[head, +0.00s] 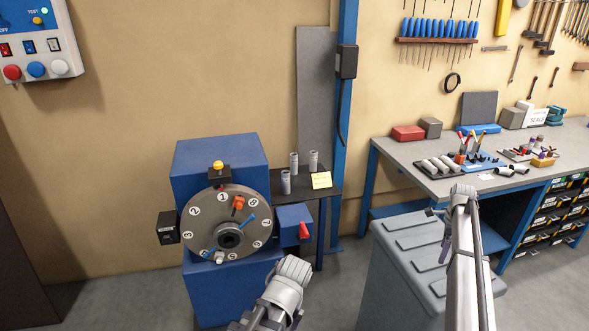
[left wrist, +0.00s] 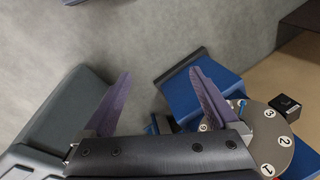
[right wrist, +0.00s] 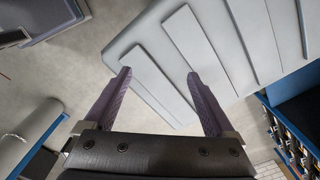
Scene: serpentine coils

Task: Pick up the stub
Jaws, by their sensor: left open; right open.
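No piece is marked as the stub, so I cannot tell which one it is. Several short grey cylinders (head: 294,163) stand upright on a dark shelf beside the blue machine. More grey cylinders (head: 437,166) lie on a tray on the workbench. My right gripper (head: 440,226) is open and empty above the grey ridged cabinet (head: 395,235); its spread fingers show in the right wrist view (right wrist: 158,73). My left gripper (left wrist: 158,73) is open and empty, in front of the machine and well apart from the cylinders. In the head view its fingers are hidden behind its wrist.
The blue machine (head: 221,155) carries a numbered round dial (head: 203,232) with orange and blue parts, and a red-handled box (head: 293,222). The workbench (head: 395,152) holds boxes, tools and trays. Grey floor lies clear between machine and cabinet.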

